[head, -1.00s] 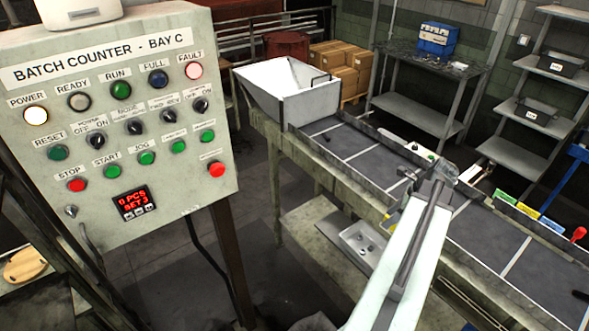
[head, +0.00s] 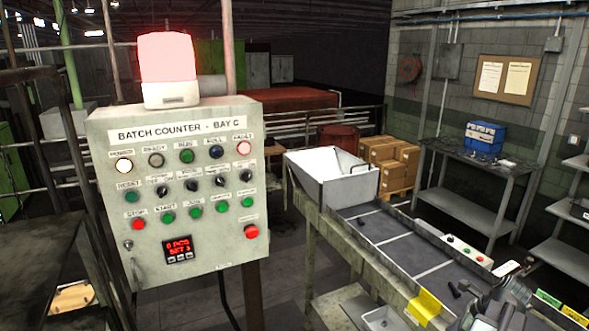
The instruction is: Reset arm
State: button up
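My gripper (head: 490,300) is at the lower right, over the conveyor, with only the grey end of my arm showing at the picture's edge. Its fingertips are too small and cut off to tell open from shut. The batch counter panel (head: 184,220) stands at the left, well apart from my gripper. Its POWER lamp (head: 124,165) glows white and its FAULT lamp (head: 244,148) glows pinkish red. The red display (head: 178,248) appears to read 0 PCS, SET 3. The beacon (head: 167,68) on top is lit red.
A white hopper (head: 335,185) stands at the far end of the conveyor (head: 375,225), which has dark bolt-like pieces on it. A yellow plate (head: 425,306) hangs on its near side. A grey table (head: 480,165) with a blue cabinet (head: 484,139) stands behind. Dark floor lies between panel and conveyor.

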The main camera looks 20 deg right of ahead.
jog(key=w+a+f+n+g+y+b, duration=0.1)
jog(key=w+a+f+n+b, duration=0.2)
jog(key=w+a, duration=0.85)
jog(key=w+a+f+n+g+y+b, duration=0.15)
jog(key=w+a+n, duration=0.25)
jog(key=w+a, duration=0.7)
jog(key=w+a+f+n+h+b, duration=0.1)
jog(key=a+f+n+h+b, duration=0.1)
jog(key=a+n, duration=1)
jog(key=w+a+f+n+g+h+b, duration=0.1)
jog(key=a+f+n, duration=0.3)
jog(key=a+n, duration=0.8)
jog(key=shift+a+h+b, duration=0.65)
jog(key=shift+a, duration=1.25)
jog(key=shift+g, duration=0.25)
